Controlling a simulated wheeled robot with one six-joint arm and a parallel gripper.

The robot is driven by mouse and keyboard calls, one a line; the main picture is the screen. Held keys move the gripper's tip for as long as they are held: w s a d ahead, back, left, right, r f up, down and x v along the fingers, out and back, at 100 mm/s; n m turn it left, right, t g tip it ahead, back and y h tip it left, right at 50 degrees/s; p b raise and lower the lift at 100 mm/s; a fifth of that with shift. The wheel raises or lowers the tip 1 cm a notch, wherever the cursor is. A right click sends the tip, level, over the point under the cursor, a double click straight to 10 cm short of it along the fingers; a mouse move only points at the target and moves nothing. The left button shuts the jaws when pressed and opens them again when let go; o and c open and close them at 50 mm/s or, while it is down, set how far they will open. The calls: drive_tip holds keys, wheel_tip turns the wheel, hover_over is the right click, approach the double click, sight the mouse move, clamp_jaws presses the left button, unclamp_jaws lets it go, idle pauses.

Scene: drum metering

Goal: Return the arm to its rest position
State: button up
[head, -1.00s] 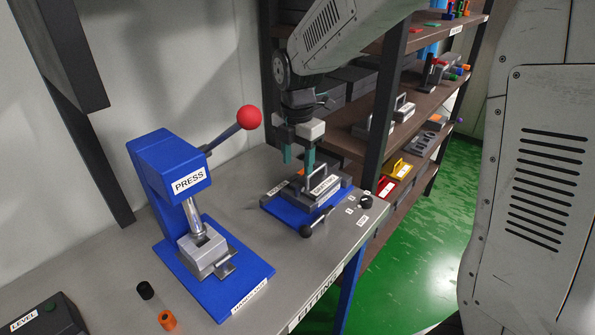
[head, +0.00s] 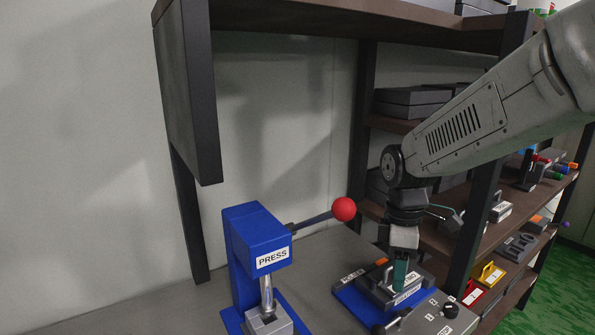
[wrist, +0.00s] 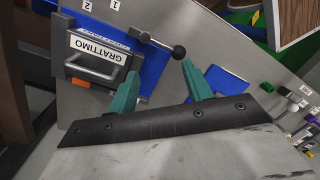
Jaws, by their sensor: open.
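My gripper (head: 402,272) hangs pointing down at the right end of the bench in the head view. In the wrist view its two green fingers (wrist: 160,88) are spread apart with nothing between them. A blue-based fixture (head: 346,291) with a grey labelled block (head: 378,291) on it stands below and behind the gripper. In the wrist view the block (wrist: 98,58), labelled GRATTIMO, lies to the left of the fingers, on its blue base (wrist: 155,70). The fingertips overlap the fixture in the head view; I cannot tell the exact gap.
A blue press (head: 250,245) with a red-balled lever (head: 344,209) stands left of the gripper. Shelves (head: 440,240) with boxes and tools stand behind my arm. The bench in front of the wall is partly bare.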

drive_tip(key=s+d+r+m+t, duration=0.1)
drive_tip(key=s+d+r+m, duration=0.2)
drive_tip(key=s+m, duration=0.4)
drive_tip(key=s+d+r+m+t, duration=0.1)
drive_tip(key=s+d+r+m, duration=0.2)
drive_tip(key=s+m, duration=0.4)
drive_tip(key=s+r, duration=0.1)
drive_tip(key=s, duration=0.6)
drive_tip(key=shift+s+r+t, duration=0.15)
drive_tip(key=shift+s+t, duration=0.25)
drive_tip(key=shift+d, duration=0.1)
